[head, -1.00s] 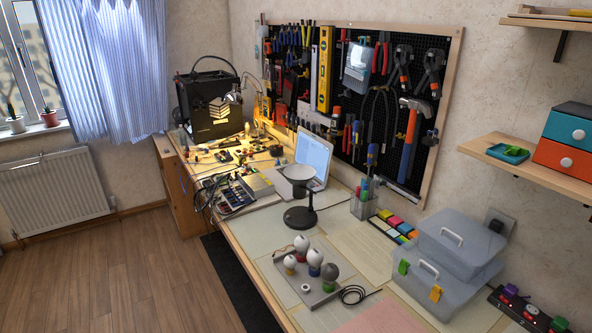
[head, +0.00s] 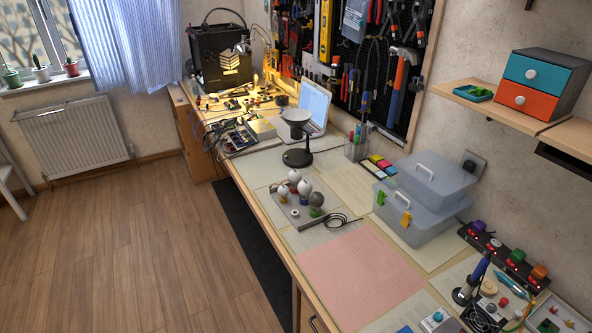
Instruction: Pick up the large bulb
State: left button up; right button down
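A grey board (head: 303,222) lies on the workbench with several bulbs standing upright in coloured holders. The back bulb (head: 294,176) is white, and a smaller white bulb (head: 283,188) stands at the left on a yellow holder. Another white bulb (head: 305,186) is on a blue holder. A grey bulb (head: 316,199) is on a green holder at the front right. The blue-holder, back and grey bulbs look close in size, so I cannot tell which is largest. Neither of my grippers is in view.
A black-based stand with a dish (head: 296,116) is behind the bulbs. A black cable (head: 340,222) lies right of the board. Clear plastic boxes (head: 415,220) stand further right. The pink mat (head: 360,275) in front is bare. A soldering iron (head: 478,272) stands at lower right.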

aim_at(294, 176)
jog(key=i+j+z, duration=0.2)
jog(key=z, duration=0.3)
jog(key=i+j+z, duration=0.15)
jog(key=j+z, duration=0.35)
